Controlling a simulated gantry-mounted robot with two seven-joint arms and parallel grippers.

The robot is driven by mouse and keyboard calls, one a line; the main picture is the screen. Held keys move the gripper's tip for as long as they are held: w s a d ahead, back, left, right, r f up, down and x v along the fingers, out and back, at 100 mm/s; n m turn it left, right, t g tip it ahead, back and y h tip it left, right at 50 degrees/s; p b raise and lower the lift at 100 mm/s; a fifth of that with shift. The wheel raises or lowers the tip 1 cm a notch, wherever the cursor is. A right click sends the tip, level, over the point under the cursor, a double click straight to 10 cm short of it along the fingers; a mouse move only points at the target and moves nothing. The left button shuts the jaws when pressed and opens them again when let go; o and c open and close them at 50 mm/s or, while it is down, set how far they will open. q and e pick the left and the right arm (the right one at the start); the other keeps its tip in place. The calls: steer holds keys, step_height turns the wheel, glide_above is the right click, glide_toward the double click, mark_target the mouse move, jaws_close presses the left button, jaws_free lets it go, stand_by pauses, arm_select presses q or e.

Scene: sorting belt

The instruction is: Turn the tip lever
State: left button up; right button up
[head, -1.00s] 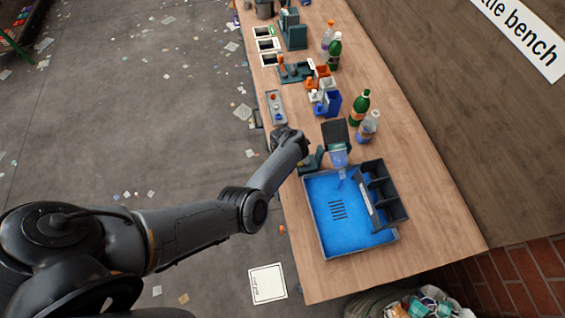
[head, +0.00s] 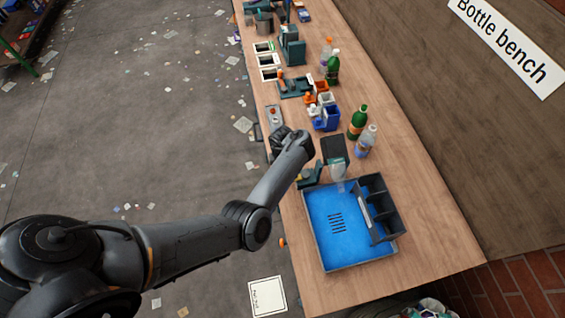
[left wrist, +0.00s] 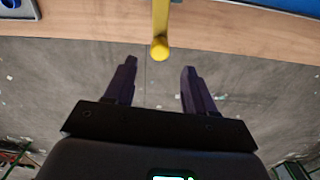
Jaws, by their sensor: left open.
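The tip lever, a yellow bar with a rounded end (left wrist: 160,48), shows at the top middle of the left wrist view. My left gripper (left wrist: 158,68) is open and empty, its two dark fingers pointing toward the lever. The lever's end lies between the lines of the fingertips, around or just beyond them; I cannot tell whether they touch. In the head view my left wrist covers the gripper. A clear bottle (head: 338,173) is upside down or steeply tilted at the dark tipping stand (head: 334,149), above the back of a blue tray. My right gripper is not in view.
The blue tray (head: 325,245) with a slotted drain and a dark divided rack (head: 383,205) stands at the bench's near end. A green bottle (head: 357,122) and a clear bottle (head: 366,142) stand behind. Small bins (head: 325,110) and a button panel (head: 274,116) lie farther along.

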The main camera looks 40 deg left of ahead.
arm_select(q)
steer(key=shift+r, duration=1.5)
